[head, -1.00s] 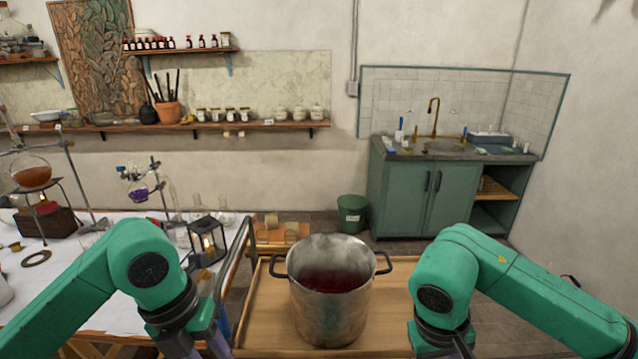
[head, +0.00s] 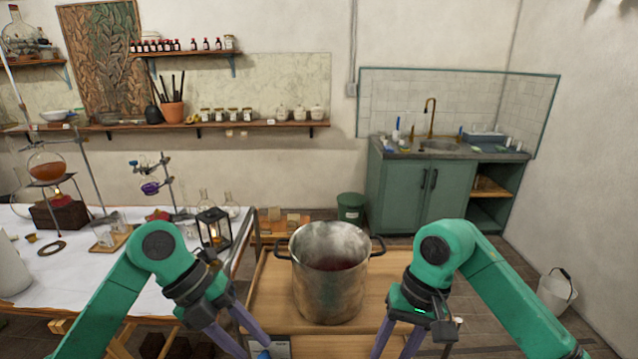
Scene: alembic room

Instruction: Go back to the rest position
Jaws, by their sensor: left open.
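My left arm comes in from the left, and its gripper (head: 252,346) points down at the bottom of the head view. Its two purple fingers are apart, with nothing seen between them. My right gripper (head: 393,349) points down right of the pot, its purple fingers also apart and empty; its tips are cut off by the frame's bottom edge. A steel pot (head: 330,295) with two dark handles and dark red contents stands upright on a wooden table (head: 270,305), between my grippers. Neither gripper appears to touch it.
A table with a white cloth (head: 75,285) at the left holds glassware, stands and a lantern (head: 213,228). A green sink cabinet (head: 415,190) and a green bin (head: 351,208) stand behind. A white bucket (head: 556,292) is on the floor at right.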

